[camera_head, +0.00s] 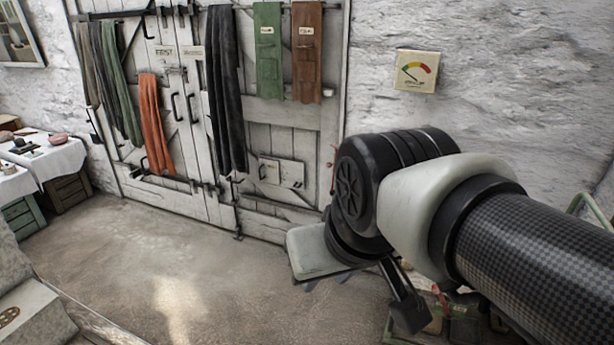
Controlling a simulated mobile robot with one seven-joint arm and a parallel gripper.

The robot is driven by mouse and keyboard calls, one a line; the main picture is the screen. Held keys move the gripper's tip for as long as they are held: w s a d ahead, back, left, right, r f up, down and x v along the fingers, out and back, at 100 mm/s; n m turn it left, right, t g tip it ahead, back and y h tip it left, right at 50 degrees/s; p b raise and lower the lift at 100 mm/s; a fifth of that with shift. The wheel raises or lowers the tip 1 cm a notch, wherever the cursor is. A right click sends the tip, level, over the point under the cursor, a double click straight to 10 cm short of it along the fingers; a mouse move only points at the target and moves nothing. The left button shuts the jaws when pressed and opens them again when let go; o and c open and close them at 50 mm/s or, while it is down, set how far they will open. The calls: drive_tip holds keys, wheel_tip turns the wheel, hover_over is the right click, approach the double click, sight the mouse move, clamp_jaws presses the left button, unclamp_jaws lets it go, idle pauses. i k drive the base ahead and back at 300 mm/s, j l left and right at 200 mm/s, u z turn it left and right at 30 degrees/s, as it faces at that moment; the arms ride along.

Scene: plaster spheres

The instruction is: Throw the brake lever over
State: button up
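My arm reaches in from the right edge, and its black and pale wrist covers the middle right of the view. My gripper (325,282) seems to be at the low end of the wrist, below a pale block; only small dark tips show, so I cannot tell if it is open. I cannot make out a brake lever for certain. A small red part (440,298) stands low, just right of the wrist, among dark objects partly hidden by my arm. Another thin red piece (334,158) shows by the door's right edge, behind the wrist.
A white plank door (215,200) hung with dark, orange, green and brown cloths stands at the back. A table with a white cloth (58,160) is at left. Bare floor (200,285) lies open at centre left.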

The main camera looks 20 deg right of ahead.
sight(435, 290)
drive_tip(key=z, duration=1.55)
drive_tip(key=i+l+z, duration=0.1)
drive_tip(key=i+z, duration=0.2)
drive_tip(key=i, duration=0.7)
